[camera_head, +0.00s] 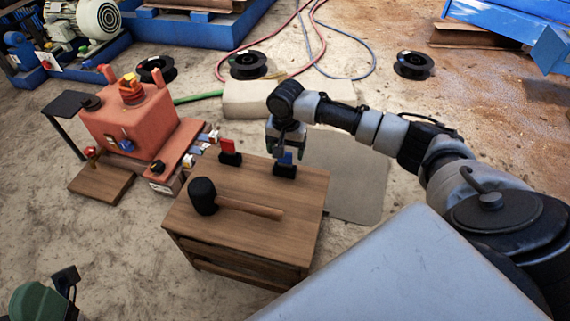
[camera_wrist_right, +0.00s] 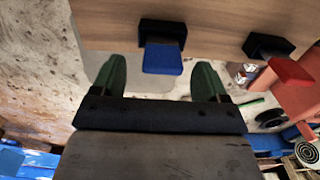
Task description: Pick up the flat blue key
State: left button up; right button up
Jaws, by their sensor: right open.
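The flat blue key (camera_head: 286,158) stands in a small black holder (camera_head: 284,170) near the right edge of a wooden table. In the right wrist view the blue key (camera_wrist_right: 163,59) lies ahead of and between the two green fingertips, apart from both. My right gripper (camera_head: 286,150) is open and empty, just above and behind the key; its fingers also show in the wrist view (camera_wrist_right: 160,80). My left gripper is not in view.
A red key (camera_head: 229,146) stands in another black holder on the wooden table (camera_head: 250,235). A black mallet (camera_head: 203,196) lies in front. A red machine (camera_head: 138,120) stands left, close to the table.

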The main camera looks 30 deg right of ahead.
aim_at(285, 162)
notch_tip(285, 162, down, 5)
jog(key=b, duration=0.2)
jog(key=shift+a+r+b, duration=0.15)
jog(key=shift+r+b, duration=0.05)
jog(key=shift+b, duration=0.15)
jog(key=c, duration=1.1)
